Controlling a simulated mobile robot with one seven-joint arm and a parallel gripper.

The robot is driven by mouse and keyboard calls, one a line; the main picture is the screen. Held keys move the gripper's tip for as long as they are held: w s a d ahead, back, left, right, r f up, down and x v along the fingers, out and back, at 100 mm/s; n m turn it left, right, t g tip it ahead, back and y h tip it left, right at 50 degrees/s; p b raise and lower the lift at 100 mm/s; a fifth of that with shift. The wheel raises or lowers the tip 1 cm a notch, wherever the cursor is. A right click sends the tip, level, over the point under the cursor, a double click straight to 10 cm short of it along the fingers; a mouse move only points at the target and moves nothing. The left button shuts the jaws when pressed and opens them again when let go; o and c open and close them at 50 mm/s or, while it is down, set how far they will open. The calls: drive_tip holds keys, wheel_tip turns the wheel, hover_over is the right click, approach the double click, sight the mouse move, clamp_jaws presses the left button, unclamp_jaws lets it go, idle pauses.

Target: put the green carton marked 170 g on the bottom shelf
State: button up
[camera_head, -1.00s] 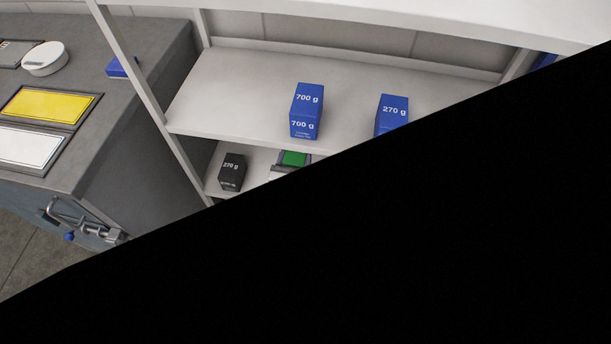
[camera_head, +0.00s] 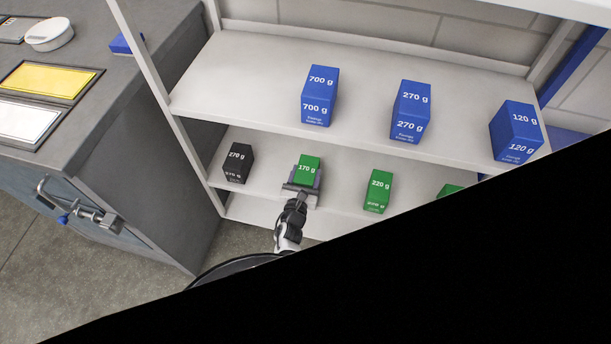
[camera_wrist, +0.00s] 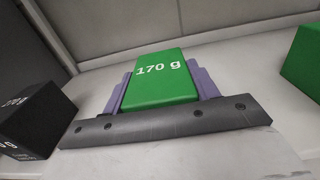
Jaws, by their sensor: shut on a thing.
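The green carton marked 170 g (camera_head: 309,166) is at the lower shelf (camera_head: 270,176), between a black carton and another green carton. In the wrist view the same carton (camera_wrist: 160,83) is between the purple fingers of my gripper (camera_wrist: 163,92), one finger on each side. My gripper (camera_head: 304,181) is shut on it, reaching in from the front. The carton is upright or nearly so. I cannot tell whether its base touches the shelf, as my gripper hides its lower part.
A black 270 g carton (camera_head: 238,163) stands to the left, a green 220 g carton (camera_head: 378,192) to the right. Another green carton (camera_head: 450,190) is partly hidden by a black area. Several blue cartons stand on the shelf above (camera_head: 250,75). A grey workbench (camera_head: 120,100) is at left.

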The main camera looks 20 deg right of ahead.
drive_tip(key=shift+f, duration=0.15)
drive_tip(key=o, duration=1.1)
